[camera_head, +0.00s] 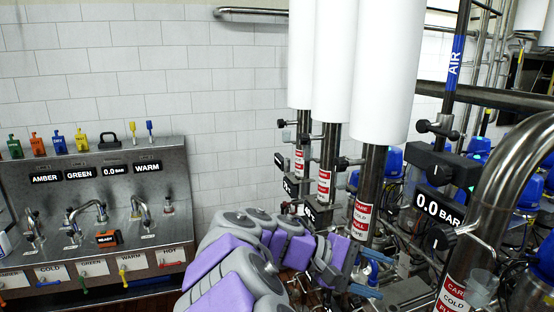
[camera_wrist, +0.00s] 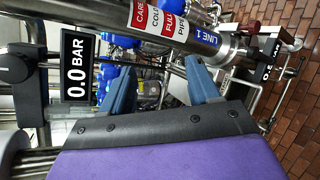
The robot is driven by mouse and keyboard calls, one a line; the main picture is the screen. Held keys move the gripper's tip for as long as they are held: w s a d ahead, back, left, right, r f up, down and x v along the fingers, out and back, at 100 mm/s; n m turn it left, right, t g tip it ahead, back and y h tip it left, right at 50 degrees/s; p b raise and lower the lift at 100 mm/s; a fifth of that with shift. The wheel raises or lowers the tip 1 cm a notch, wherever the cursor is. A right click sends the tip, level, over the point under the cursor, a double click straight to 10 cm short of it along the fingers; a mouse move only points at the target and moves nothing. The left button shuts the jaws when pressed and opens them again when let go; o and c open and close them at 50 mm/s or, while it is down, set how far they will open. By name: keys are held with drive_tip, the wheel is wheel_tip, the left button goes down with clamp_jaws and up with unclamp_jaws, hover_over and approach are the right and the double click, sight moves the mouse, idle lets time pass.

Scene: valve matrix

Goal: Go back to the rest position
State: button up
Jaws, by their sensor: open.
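My gripper (camera_wrist: 162,85) shows in the wrist view with its two blue fingers spread apart and nothing held between them. Beyond the fingers is a steel pipe (camera_wrist: 215,45) with red and white labels and a blue "LINE 1" band. In the head view my purple and grey arm is folded low at the bottom centre, and my gripper (camera_head: 361,272) is at its right end, in front of the valve pipework. How far the fingers are from the nearest pipe is hard to tell.
A metal tap panel (camera_head: 90,215) with labelled taps stands at the left. White-wrapped vertical pipes (camera_head: 385,70) stand right of centre. A 0.0 BAR display (camera_head: 438,207) and a large curved steel pipe (camera_head: 500,190) are at the right. A 0.0 BAR display (camera_wrist: 78,80) also shows at the left in the wrist view.

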drive_tip(key=s+d+f+m+g+y+b, duration=0.1)
drive_tip(key=s+d+f+m+y+b, duration=0.1)
drive_tip(key=s+d+f+y+b, duration=0.25)
drive_tip(key=s+d+f+m+g+y+b, duration=0.1)
drive_tip(key=s+d+f, duration=0.2)
drive_tip(key=s+f, duration=0.4)
drive_tip(key=s+a+f+m+y+b, duration=0.1)
drive_tip(key=s+a+f+y+b, duration=0.3)
drive_tip(key=s+f, duration=0.4)
drive_tip(key=s+a+f+m+t+y+b, duration=0.1)
drive_tip(key=s+a+f+y+b, duration=0.3)
drive_tip(key=s+a+f, duration=0.2)
wheel_tip(320, 180, down, 3)
drive_tip(key=shift+s+a+t, duration=0.25)
drive_tip(key=shift+s+t, duration=0.05)
drive_tip(key=shift+s, duration=0.95)
